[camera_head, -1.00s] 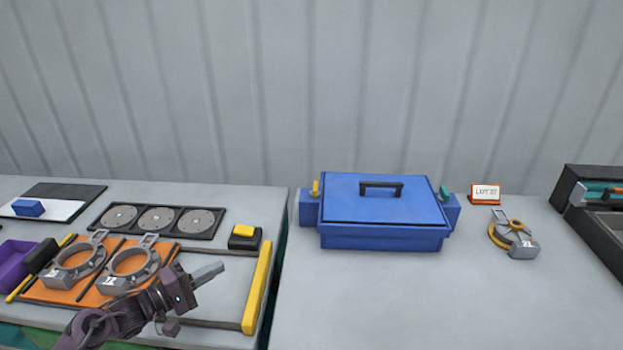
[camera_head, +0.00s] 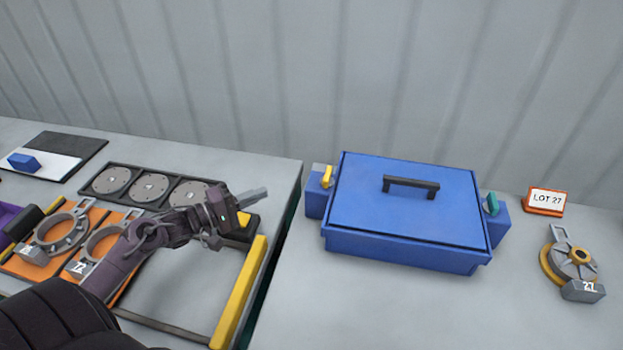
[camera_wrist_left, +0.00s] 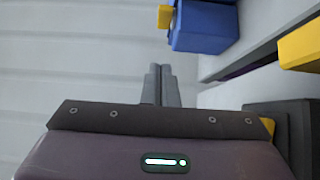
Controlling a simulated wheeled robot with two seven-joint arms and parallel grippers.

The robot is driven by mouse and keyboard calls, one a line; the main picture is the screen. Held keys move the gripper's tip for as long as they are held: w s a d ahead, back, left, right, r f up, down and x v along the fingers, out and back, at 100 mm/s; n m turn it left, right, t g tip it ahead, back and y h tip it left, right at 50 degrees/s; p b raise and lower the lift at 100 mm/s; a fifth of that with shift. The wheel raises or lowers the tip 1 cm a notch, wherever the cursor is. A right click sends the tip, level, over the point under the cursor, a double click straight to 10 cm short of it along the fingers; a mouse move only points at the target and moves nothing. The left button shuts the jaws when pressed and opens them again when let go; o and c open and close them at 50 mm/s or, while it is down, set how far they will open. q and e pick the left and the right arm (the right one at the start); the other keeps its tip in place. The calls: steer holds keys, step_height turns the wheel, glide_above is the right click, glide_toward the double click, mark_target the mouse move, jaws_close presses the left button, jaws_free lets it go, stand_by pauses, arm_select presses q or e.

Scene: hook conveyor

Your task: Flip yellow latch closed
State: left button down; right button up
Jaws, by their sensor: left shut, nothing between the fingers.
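The yellow latch (camera_head: 327,176) stands upright on the blue block at the left side of the blue box (camera_head: 400,256). It also shows at the top of the left wrist view (camera_wrist_left: 165,17). The box's lid (camera_head: 400,205), with a black handle, is down. A teal latch (camera_head: 492,204) stands on the block at the box's right side. My left gripper (camera_head: 253,196) is shut and empty, above the left table and left of the yellow latch, with a gap between. Its closed fingers also show in the left wrist view (camera_wrist_left: 160,85). My right gripper is out of view.
A yellow bar (camera_head: 240,290) edges the frame on the left table. A gap separates the two tables. Ring parts on an orange board (camera_head: 28,262) and a tray of discs (camera_head: 110,183) lie at left. A LOT 27 sign (camera_head: 545,200) and a ring part (camera_head: 572,263) stand right.

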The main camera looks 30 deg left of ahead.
mark_target(311, 190)
arm_select(q)
steer(key=p+x, duration=0.1)
steer(key=x, duration=0.3)
steer(key=s+d+p+x, duration=0.1)
steer(key=x, duration=0.3)
steer(key=d+p+x, duration=0.1)
steer(key=x, duration=0.3)
steer(key=shift+w+d, duration=0.15)
steer(key=shift+d, duration=0.35)
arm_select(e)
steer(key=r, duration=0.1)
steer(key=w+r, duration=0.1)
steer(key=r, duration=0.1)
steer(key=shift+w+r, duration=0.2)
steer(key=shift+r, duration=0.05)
arm_select(q)
steer(key=shift+w, duration=0.1)
steer(key=shift+d, duration=0.1)
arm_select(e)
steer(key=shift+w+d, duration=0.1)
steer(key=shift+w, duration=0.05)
